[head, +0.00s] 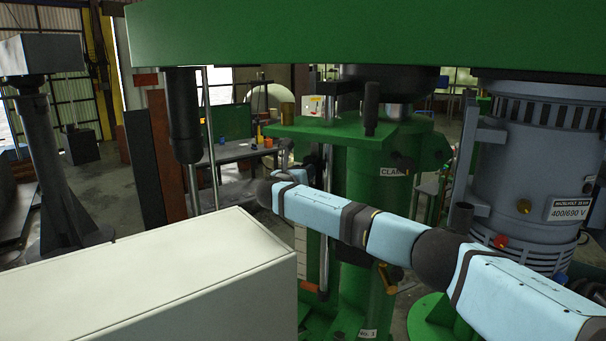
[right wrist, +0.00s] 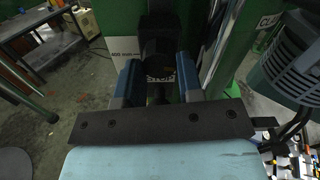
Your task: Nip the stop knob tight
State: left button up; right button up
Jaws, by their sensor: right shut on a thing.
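The stop knob (right wrist: 158,46) shows in the right wrist view as a dark block at the top centre, against green machine parts. My right gripper (right wrist: 158,70) has its two blue fingers on either side of the knob and is shut on it. The fingertips and the contact faces are dark and partly hidden. In the head view my right arm reaches in from the right across the front of the green machine column (head: 378,185). The knob cannot be made out there. My left gripper is in neither view.
A green beam (head: 370,35) spans the top of the head view. A grey motor (head: 535,150) stands close on the right. A pale box-like cabinet (head: 150,275) fills the lower left. A workbench (head: 240,150) stands behind, with open floor around it.

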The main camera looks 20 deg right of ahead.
jog(key=shift+f+m+b, duration=0.15)
jog(key=shift+m+b, duration=0.25)
jog(key=shift+m, duration=0.2)
jog(key=m+b, duration=0.1)
jog(key=m, duration=0.1)
jog(key=shift+m+b, duration=0.3)
jog(key=shift+b, duration=0.1)
jog(key=shift+m+b, duration=0.65)
jog(key=shift+m, duration=0.15)
jog(key=shift+m+b, duration=0.75)
jog(key=shift+m, duration=0.35)
jog(key=shift+w+r+m+b, duration=0.1)
jog(key=shift+r+m+b, duration=0.1)
jog(key=shift+m+b, duration=0.65)
jog(key=shift+m, duration=0.25)
jog(key=shift+r, duration=0.1)
jog(key=o, duration=0.9)
jog(key=shift+a, duration=0.1)
